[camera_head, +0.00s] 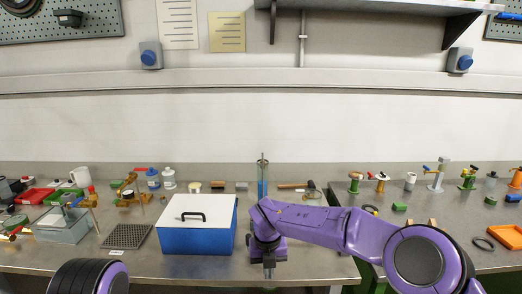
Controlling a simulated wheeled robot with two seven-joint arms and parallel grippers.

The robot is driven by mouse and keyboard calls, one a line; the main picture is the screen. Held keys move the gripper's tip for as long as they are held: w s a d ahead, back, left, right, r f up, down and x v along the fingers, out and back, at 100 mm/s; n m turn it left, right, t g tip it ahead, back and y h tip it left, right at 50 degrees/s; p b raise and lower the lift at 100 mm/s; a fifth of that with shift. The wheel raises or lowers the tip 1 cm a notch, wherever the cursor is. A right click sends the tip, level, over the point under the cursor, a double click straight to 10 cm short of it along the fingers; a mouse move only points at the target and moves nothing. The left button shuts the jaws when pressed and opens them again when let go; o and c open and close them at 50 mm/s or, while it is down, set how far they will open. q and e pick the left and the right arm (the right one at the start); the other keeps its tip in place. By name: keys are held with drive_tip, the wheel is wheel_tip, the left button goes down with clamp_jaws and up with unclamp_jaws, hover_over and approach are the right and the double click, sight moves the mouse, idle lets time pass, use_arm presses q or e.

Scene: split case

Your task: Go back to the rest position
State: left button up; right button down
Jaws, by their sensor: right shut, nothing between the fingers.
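Only a dark, purple-edged part of my left arm shows at the bottom left; my left gripper is out of view.
A black grid plate (127,236) and a grey box (62,225) stand left of the case. A hammer (293,186) and small items line the back.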

drive_tip(key=s+d+f+n+t+h+b, duration=0.2)
drive_tip(key=s+d+f+n+t+h, duration=0.15)
drive_tip(key=d+f+n, duration=0.55)
drive_tip(key=s+d+f+n+t+h+b, duration=0.25)
drive_tip(key=s+d+f+n, duration=0.25)
drive_tip(key=d+f+n, duration=0.45)
drive_tip(key=s+d+f+n+g+y+b, duration=0.1)
drive_tip(key=s+d+f+n+b, duration=0.1)
drive_tip(key=s+f, duration=0.3)
drive_tip(key=s+d+f+n+g+y+b, duration=0.1)
drive_tip(key=s+d+f+n, duration=0.3)
drive_tip(key=s, duration=1)
drive_tip(key=s+d+f+n+g+y+b, duration=0.1)
drive_tip(key=s+d+f+n+b, duration=0.1)
drive_tip(key=s+f, duration=0.4)
drive_tip(key=s+d+n, duration=0.1)
drive_tip(key=s+n, duration=0.1)
drive_tip(key=s, duration=0.1)
drive_tip(key=shift+s+d+b, duration=0.3)
drive_tip(key=shift+s+b, duration=0.05)
